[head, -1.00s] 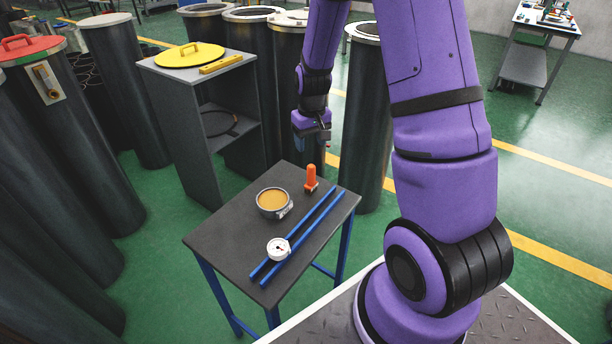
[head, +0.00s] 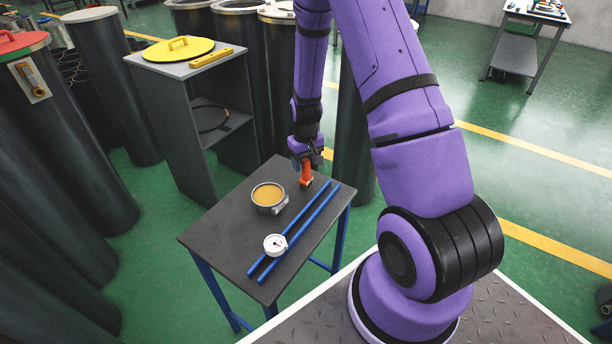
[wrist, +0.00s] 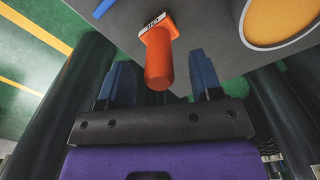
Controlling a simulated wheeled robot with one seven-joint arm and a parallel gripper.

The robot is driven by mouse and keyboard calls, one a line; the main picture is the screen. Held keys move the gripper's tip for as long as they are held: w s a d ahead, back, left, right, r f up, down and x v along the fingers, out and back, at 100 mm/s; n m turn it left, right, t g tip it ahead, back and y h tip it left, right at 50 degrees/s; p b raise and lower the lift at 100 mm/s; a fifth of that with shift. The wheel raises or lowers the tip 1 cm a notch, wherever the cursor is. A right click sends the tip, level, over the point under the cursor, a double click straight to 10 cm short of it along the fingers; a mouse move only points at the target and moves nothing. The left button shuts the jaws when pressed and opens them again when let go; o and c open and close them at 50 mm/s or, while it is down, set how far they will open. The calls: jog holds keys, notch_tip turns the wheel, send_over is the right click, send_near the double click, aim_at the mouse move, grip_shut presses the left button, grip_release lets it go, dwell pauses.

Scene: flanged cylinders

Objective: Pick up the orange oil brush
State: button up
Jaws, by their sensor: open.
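The orange oil brush (head: 306,174) stands upright at the far right part of the small dark table (head: 222,234). My gripper (head: 304,160) is at the top of the brush in the head view. In the wrist view my open gripper (wrist: 163,80) has one blue finger on each side of the handle's end, with gaps visible on both sides. The handle is not gripped.
A round tin of amber contents (head: 268,196) stands left of the brush. Two blue rods (head: 312,218) and a white dial gauge (head: 275,244) lie nearer. A grey shelf stand with a yellow lid (head: 179,49) and tall dark cylinders stand behind and left.

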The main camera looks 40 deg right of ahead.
aim_at(306, 169)
jog(key=shift+f, duration=1.7)
jog(key=c, duration=1)
jog(key=shift+r, duration=0.1)
